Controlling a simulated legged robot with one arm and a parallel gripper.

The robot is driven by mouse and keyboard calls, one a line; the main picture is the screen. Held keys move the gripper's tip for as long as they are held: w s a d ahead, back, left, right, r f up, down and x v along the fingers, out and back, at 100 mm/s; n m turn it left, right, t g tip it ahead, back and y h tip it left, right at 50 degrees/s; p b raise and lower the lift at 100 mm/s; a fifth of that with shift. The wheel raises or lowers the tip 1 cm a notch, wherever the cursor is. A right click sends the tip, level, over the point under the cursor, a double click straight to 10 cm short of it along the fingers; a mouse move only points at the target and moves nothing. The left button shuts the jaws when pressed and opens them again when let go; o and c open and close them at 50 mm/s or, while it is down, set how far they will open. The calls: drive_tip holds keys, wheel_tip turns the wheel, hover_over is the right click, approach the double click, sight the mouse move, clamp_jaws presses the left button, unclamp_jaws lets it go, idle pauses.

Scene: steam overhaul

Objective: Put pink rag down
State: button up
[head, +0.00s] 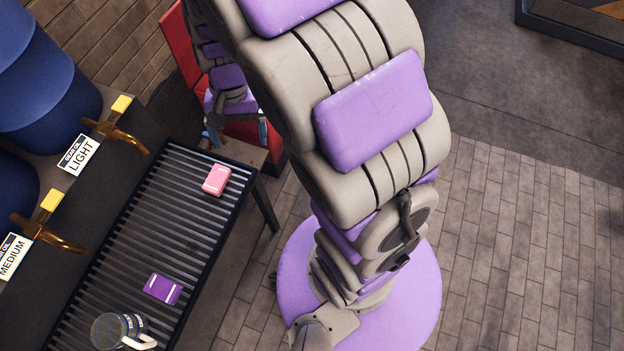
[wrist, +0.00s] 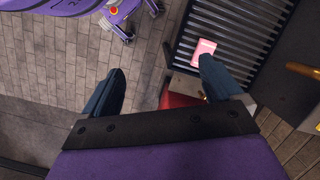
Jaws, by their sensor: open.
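The pink rag (head: 216,180) is a small folded block lying flat on the slatted metal rack (head: 170,219), near its far right end. The pink rag also shows in the wrist view (wrist: 204,48), just beyond the tip of the right finger, which partly covers it. My gripper (head: 236,134) is open and empty, past the far end of the rack in the head view. In the wrist view my gripper (wrist: 161,68) has its two dark fingers wide apart, with brick floor between them. The rag is apart from the fingers in the head view.
A purple folded rag (head: 163,289) and a glass mug (head: 112,330) are on the rack's near part. Brass taps (head: 122,133) under blue oil drums (head: 45,80) jut toward the rack's left side. A red object (head: 179,50) stands behind my gripper. Brick floor lies right.

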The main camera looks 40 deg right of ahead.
drive_tip(key=s+d+r+n+h, duration=0.1)
drive_tip(key=s+d+r+n, duration=0.1)
drive_tip(key=s, duration=0.8)
drive_tip(key=s+d+r+n+h, duration=0.1)
drive_tip(key=s+r, duration=0.4)
drive_tip(key=s, duration=0.6)
drive_tip(key=d+n, duration=0.1)
drive_tip(key=n, duration=0.1)
drive_tip(key=shift+d+n, duration=0.15)
drive_tip(key=shift+n, duration=0.25)
drive_tip(key=shift+w, duration=0.1)
